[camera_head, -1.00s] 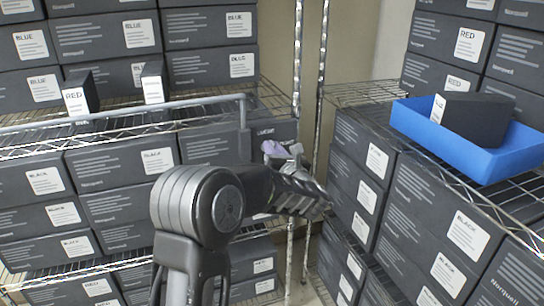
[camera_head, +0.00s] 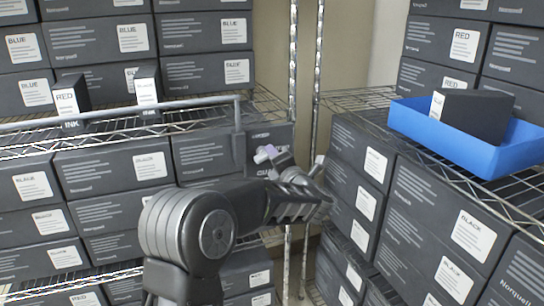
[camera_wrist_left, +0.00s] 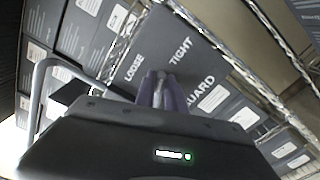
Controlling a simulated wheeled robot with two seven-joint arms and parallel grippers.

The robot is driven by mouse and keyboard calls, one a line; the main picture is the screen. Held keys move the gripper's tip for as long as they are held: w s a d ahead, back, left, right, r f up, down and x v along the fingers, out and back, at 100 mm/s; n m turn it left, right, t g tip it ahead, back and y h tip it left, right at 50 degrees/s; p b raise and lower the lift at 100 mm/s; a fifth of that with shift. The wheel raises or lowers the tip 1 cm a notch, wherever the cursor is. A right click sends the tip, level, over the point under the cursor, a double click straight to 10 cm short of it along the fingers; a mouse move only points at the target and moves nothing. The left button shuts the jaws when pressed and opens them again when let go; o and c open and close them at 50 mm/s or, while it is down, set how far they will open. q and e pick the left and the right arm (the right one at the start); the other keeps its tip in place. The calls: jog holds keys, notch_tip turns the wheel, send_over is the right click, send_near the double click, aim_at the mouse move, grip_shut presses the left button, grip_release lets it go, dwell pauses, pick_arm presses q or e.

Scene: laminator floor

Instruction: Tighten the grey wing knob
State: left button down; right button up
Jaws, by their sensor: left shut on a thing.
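The grey wing knob (camera_wrist_left: 159,87) is in the left wrist view, in front of a dark guard plate (camera_wrist_left: 205,70) lettered LOOSE, TIGHT and GUARD. My left gripper (camera_wrist_left: 161,88) is shut on the knob, its purplish fingers on either side of it. The fingers cover most of the knob, so its exact angle is hard to tell. My right gripper is not in view.
A grey rail (camera_head: 130,110) runs along the left wire shelf, which holds dark ink boxes (camera_head: 112,165). A blue tray (camera_head: 460,145) with a dark box (camera_head: 472,115) stands on the right shelf. Metal posts (camera_head: 292,60) rise close behind the gripper.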

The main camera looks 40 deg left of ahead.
pick_arm(q)
jog(key=shift+d+f+m+p, duration=0.1)
jog(key=shift+f+m+p, duration=0.1)
jog(key=shift+m, duration=0.9)
jog(key=shift+f+m+p, duration=0.1)
jog(key=shift+f+m, duration=0.1)
jog(key=shift+m, duration=0.9)
jog(key=c, duration=1.4)
grip_release()
jog(key=b+v, duration=0.1)
jog(key=v, duration=0.6)
jog(key=shift+s+d, duration=0.2)
jog(key=shift+d, duration=0.15)
